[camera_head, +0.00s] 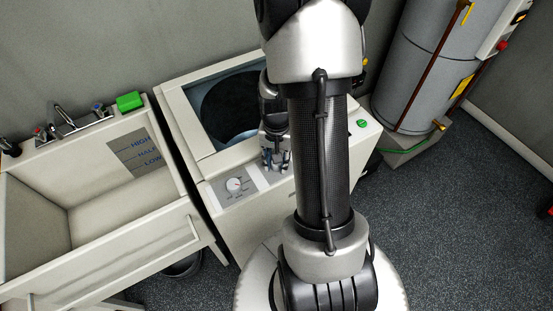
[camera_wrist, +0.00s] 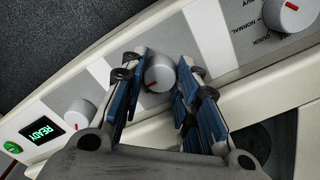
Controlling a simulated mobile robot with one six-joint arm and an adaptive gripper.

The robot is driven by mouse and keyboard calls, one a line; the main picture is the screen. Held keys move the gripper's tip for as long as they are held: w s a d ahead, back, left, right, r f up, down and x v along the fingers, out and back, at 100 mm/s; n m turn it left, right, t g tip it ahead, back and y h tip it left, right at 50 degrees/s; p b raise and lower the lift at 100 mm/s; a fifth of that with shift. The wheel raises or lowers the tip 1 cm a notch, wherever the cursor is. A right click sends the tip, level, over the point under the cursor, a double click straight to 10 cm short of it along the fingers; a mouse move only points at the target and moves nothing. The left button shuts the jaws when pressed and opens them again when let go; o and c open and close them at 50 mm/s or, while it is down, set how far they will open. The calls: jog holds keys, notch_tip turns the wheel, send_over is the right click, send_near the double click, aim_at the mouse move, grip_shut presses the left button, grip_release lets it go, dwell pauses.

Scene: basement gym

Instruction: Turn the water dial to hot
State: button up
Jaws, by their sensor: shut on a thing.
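The washing machine (camera_head: 226,160) has a slanted front panel with several round grey dials. In the wrist view the middle dial (camera_wrist: 158,79) sits between the blue-padded fingers of my gripper (camera_wrist: 160,70), which is shut on it. Its red mark points down and to the left. I cannot read its label, as the fingers cover the panel beside it. In the head view my gripper (camera_head: 276,157) is at the panel, partly behind my arm, and this dial is hidden.
A cycle dial (camera_head: 236,184) is on the panel's left; the wrist view shows another dial (camera_wrist: 80,112), a READY display (camera_wrist: 41,130) and a green button (camera_wrist: 12,147). A sink (camera_head: 120,215) stands left, with a green block (camera_head: 130,101). A boiler (camera_head: 425,60) stands right.

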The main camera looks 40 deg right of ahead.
jog(key=shift+m, duration=0.4)
jog(key=o, duration=1.1)
jog(key=shift+c, duration=0.2)
notch_tip(320, 180, up, 12)
dwell(0.4)
